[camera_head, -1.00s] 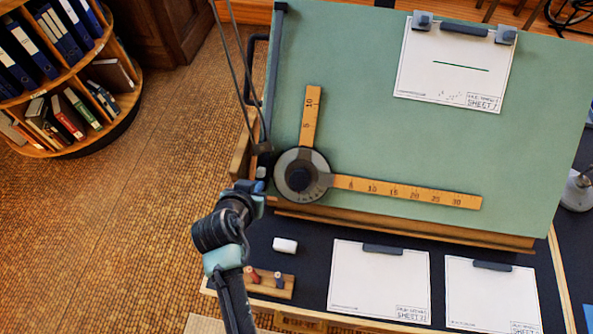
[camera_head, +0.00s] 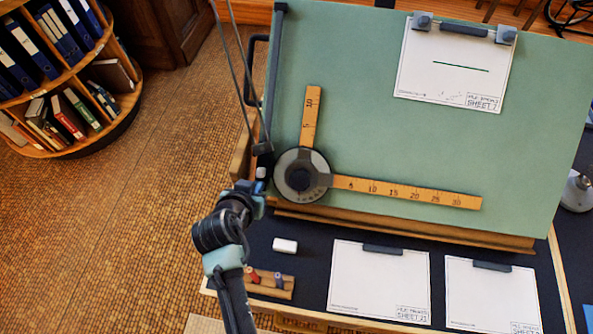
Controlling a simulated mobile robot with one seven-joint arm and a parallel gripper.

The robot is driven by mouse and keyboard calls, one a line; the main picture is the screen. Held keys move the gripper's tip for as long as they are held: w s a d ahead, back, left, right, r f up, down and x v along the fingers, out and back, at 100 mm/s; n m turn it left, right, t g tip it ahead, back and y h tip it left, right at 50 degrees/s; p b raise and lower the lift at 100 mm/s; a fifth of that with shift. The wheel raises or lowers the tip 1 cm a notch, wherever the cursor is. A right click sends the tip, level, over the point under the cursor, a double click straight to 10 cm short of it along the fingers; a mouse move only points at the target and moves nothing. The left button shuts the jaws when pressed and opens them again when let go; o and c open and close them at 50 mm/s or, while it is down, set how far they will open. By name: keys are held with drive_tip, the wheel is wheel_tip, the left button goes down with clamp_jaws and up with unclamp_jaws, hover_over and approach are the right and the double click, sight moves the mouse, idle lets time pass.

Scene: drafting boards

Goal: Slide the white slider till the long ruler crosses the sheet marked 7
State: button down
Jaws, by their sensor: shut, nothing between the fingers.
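The long ruler (camera_head: 410,191) lies nearly level across the lower part of the green board, joined to a round dark drafting head (camera_head: 301,175). A short ruler (camera_head: 310,116) points up from the same head. The sheet marked 7 (camera_head: 440,80) is clipped at the board's upper right, well above the long ruler and apart from it. A small white piece (camera_head: 261,172), which looks like the white slider, sits by the board's left edge. My gripper (camera_head: 261,187) is shut and empty, just below that piece; I cannot tell whether they touch.
A dark vertical rail (camera_head: 272,75) runs along the board's left edge. A white block (camera_head: 285,245) and a wooden holder (camera_head: 268,284) lie on the dark desk below the board. Two more clipped sheets lie to their right. A round bookcase (camera_head: 70,140) stands at the left.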

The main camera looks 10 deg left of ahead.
idle(0.7)
drive_tip(key=shift+b+x, duration=0.65)
drive_tip(key=shift+x, duration=0.15)
drive_tip(key=shift+r, duration=0.1)
drive_tip(key=shift+w+d+r+p, duration=0.15)
drive_tip(key=shift+w+r+p, duration=1.15)
drive_tip(key=shift+w+r, duration=1.65)
drive_tip(key=shift+w+d+r+p, duration=0.1)
drive_tip(key=shift+w+r+p, duration=0.4)
drive_tip(key=shift+w+r, duration=1.95)
